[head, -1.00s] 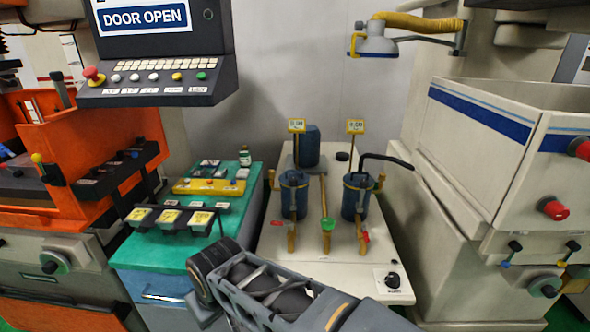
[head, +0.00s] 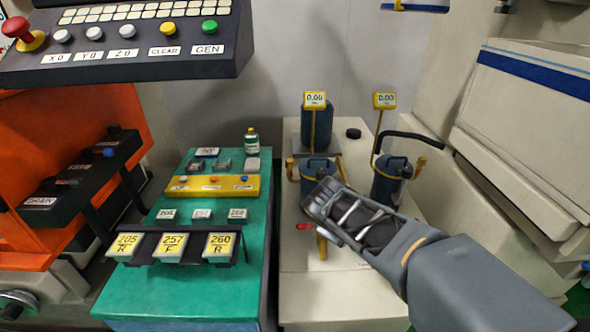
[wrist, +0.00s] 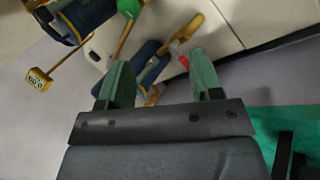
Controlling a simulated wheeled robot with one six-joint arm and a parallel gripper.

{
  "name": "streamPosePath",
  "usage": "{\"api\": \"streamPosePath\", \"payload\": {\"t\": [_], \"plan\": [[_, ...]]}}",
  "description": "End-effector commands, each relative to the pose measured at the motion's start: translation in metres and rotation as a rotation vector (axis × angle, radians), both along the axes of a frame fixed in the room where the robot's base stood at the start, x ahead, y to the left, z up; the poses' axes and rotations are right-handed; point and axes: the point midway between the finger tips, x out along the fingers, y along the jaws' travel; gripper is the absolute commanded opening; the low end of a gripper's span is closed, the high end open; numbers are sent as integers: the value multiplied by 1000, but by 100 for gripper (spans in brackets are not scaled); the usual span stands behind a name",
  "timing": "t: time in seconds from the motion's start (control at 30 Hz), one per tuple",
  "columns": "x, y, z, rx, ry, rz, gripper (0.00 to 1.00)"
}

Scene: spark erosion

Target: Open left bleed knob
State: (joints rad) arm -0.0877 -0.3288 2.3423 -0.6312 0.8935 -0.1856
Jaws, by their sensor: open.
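The left canister (head: 318,172) is partly covered by my arm's end in the head view. A red lever (head: 304,226) sits low in front of it, and also shows in the wrist view (wrist: 180,62). I cannot tell which fitting is the left bleed knob. In the wrist view my gripper (wrist: 158,62) has its two green fingers wide apart, empty, with a blue canister and yellow pipe (wrist: 152,66) beyond and between them. The fingertips are hidden in the head view.
The right canister (head: 390,180) stands beside a black curved handle (head: 412,136). A green table (head: 180,290) with a rack of labelled blocks is at left, and a cream machine (head: 525,110) at right.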

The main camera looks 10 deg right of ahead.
Motion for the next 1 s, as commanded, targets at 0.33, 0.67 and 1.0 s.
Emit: {"api": "streamPosePath", "payload": {"t": [0.33, 0.67, 1.0], "plan": [[146, -1, -29, -902, 170, 688, 59], [235, 72, -51, -1515, 250, 1097, 59], [267, 101, -60, -1716, 266, 1207, 59]]}}
